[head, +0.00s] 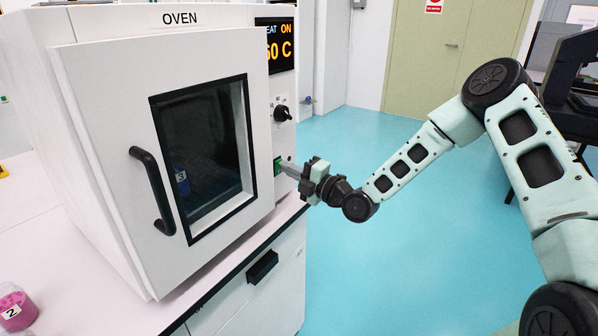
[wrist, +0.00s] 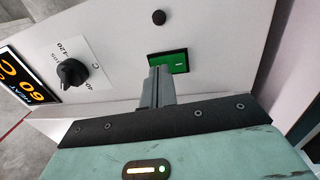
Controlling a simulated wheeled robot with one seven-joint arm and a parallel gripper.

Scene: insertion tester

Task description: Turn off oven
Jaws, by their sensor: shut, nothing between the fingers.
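The white oven (head: 85,95) stands on the bench with its windowed door shut. Its display (head: 279,45) is partly cut by the door's edge and reads "ON" and "60 C" in orange; it also shows in the wrist view (wrist: 22,82). A green rocker switch (head: 277,166) sits low on the control panel, and in the wrist view the switch (wrist: 182,62) is lit green. My gripper (head: 284,168) is shut and empty, its fingertips at the switch. In the wrist view my fingers (wrist: 160,75) cover the switch's lower left part. I cannot tell whether they touch it.
A black dial knob (head: 283,113) is on the panel above the switch, also in the wrist view (wrist: 72,72). The door handle (head: 153,190) is at the door's left. A jar (head: 17,308) with pink contents stands on the bench (head: 75,275). The blue floor at right is open.

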